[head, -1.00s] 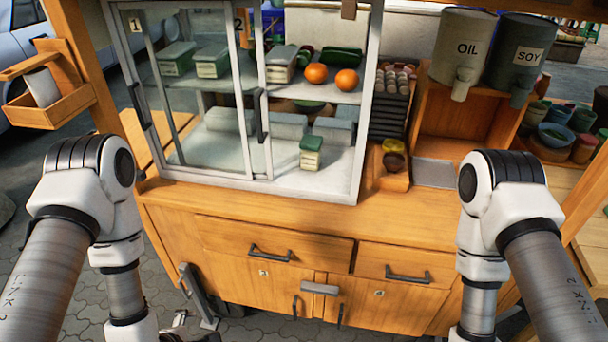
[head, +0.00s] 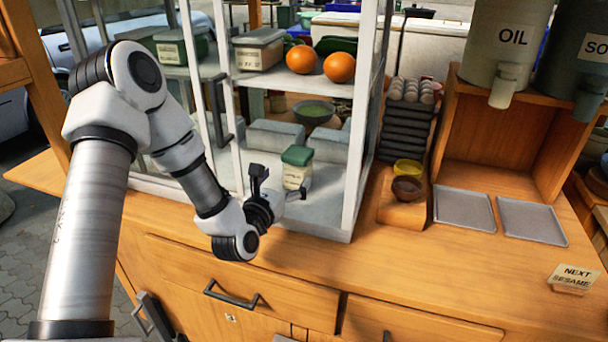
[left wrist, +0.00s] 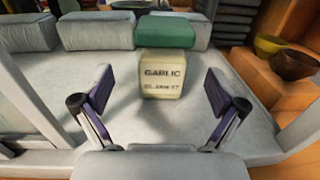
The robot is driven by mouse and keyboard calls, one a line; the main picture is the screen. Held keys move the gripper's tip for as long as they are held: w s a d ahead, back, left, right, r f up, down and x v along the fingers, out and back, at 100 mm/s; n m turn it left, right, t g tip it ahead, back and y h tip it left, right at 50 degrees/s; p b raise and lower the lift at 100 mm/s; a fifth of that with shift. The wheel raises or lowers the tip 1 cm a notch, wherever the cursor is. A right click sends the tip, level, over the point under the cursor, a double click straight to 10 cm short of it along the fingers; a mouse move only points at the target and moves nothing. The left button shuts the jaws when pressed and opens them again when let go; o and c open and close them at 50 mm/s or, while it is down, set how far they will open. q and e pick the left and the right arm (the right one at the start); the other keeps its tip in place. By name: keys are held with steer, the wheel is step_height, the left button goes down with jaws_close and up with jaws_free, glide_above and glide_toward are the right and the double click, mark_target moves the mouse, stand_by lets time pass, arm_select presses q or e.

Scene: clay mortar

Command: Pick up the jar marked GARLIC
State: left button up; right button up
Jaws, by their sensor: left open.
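The GARLIC jar (head: 297,171) has a pale, square body and a green lid. It stands upright on the lower floor of the glass-sided cabinet, near its open front. In the left wrist view the jar (left wrist: 163,75) faces me with GARLIC readable; the smaller line below is hard to read. My left gripper (head: 278,188) is open and empty, just in front of the jar. In the wrist view its two dark fingers stand apart, one to each side of the jar and nearer than it, with no contact visible. My right gripper is out of view.
The cabinet's white frame post (head: 365,130) stands right of the jar. Grey wrapped blocks (left wrist: 85,30) and a green bowl (head: 313,112) sit behind it. Oranges (head: 301,59) are on the shelf above. Yellow and brown bowls (head: 408,188) and metal trays (head: 464,208) lie to the right.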

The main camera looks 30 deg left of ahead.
arm_select(q)
steer(key=w, duration=0.4)
steer(key=w+p, duration=0.1)
steer(key=w, duration=0.1)
steer(key=shift+w+a+f, duration=0.2)
steer(key=shift+w+a, duration=0.15)
steer(key=c, duration=1.5)
steer(key=shift+o, duration=0.2)
steer(key=shift+r, duration=0.1)
